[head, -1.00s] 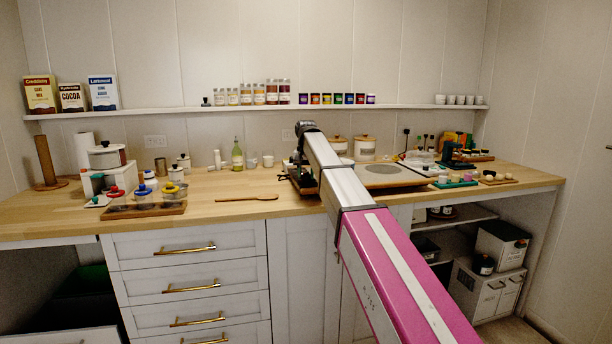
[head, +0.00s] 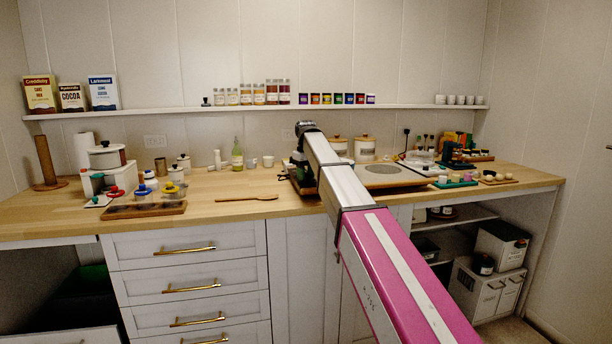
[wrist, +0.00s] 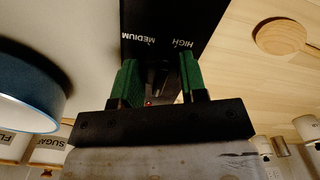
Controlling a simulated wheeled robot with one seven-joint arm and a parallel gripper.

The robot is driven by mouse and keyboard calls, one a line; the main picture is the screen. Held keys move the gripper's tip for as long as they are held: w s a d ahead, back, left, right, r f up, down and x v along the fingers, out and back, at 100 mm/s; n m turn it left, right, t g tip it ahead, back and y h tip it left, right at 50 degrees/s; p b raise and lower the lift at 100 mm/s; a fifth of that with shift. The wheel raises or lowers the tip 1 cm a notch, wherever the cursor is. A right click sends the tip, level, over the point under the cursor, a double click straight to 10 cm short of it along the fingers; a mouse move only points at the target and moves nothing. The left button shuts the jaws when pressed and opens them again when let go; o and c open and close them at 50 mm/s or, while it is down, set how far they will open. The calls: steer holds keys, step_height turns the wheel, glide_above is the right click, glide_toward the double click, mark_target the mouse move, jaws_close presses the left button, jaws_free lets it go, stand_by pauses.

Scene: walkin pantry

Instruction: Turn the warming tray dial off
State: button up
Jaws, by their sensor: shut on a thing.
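The warming tray (head: 405,176) lies on the counter right of my arm in the head view, with a round grey plate on its pale top. In the wrist view its black control panel (wrist: 185,18) shows the words MEDIUM and HIGH upside down. My gripper (wrist: 160,76) has its two green fingers at this panel, shut on the dark dial (wrist: 164,74) between them. The fingers and shadow hide most of the dial, so I cannot read its setting. A small red light shows between the fingers. In the head view my arm covers the dial.
A wooden spoon (head: 247,198) lies on the counter left of my arm. Canisters (head: 365,148) stand behind the warming tray. Bare counter lies around the spoon.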

stand_by(0.5)
steer(key=o, duration=0.9)
